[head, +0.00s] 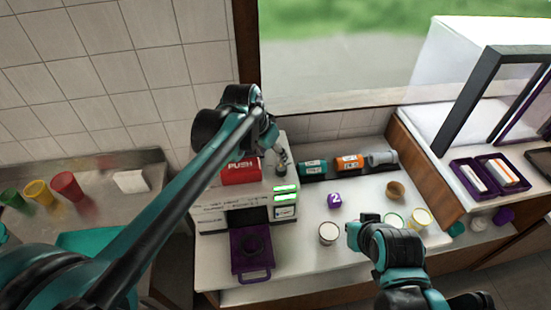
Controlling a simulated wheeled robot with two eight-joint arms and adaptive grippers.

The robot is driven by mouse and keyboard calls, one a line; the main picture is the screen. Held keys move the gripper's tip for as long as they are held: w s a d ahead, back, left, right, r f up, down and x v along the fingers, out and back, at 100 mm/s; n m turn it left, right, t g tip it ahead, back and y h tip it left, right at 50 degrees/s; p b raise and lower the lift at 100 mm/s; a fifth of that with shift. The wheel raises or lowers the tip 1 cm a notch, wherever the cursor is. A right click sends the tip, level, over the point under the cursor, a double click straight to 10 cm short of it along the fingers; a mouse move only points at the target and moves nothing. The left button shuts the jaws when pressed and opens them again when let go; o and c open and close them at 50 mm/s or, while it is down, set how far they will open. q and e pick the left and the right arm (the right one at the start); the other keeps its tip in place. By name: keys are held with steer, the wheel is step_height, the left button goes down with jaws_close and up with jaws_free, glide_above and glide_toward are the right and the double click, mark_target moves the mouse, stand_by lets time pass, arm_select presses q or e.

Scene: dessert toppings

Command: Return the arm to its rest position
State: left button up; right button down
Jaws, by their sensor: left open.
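My left arm reaches from the lower left up over the counter. Its gripper (282,160) is open, small in the view, above the back of the white machine (212,216), just right of the red PUSH box (241,171). I see nothing held between its fingers. My right arm is at the lower right, bent above the front of the counter near the bowls. I cannot make out its fingers in this view.
A purple tray (265,275) sits at the machine's front. Teal (313,168), orange (349,163) and grey (382,159) canisters lie along the back. A purple cube (335,200), a white cup (328,234) and a brown bowl (395,190) stand on the counter. Coloured cups (67,186) stand left.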

arm_select(q)
steer(key=shift+s+r, duration=0.15)
steer(key=shift+r, duration=0.15)
steer(key=s+a+f+n+t+y+b, duration=0.1)
steer(key=s+a+f+n+b, duration=0.2)
steer(key=s+a+f+b, duration=0.4)
steer(key=s+a+f+n+t+y+b, duration=0.1)
steer(key=s+a+f+n+t+b, duration=0.1)
steer(key=s+a+f+b, duration=0.5)
steer(key=s+a+f+n, duration=0.1)
steer(key=s+f, duration=0.4)
steer(key=f, duration=0.1)
steer(key=shift+s+n+t, duration=0.2)
steer(key=shift+n+t, duration=0.1)
steer(key=shift+n, duration=0.1)
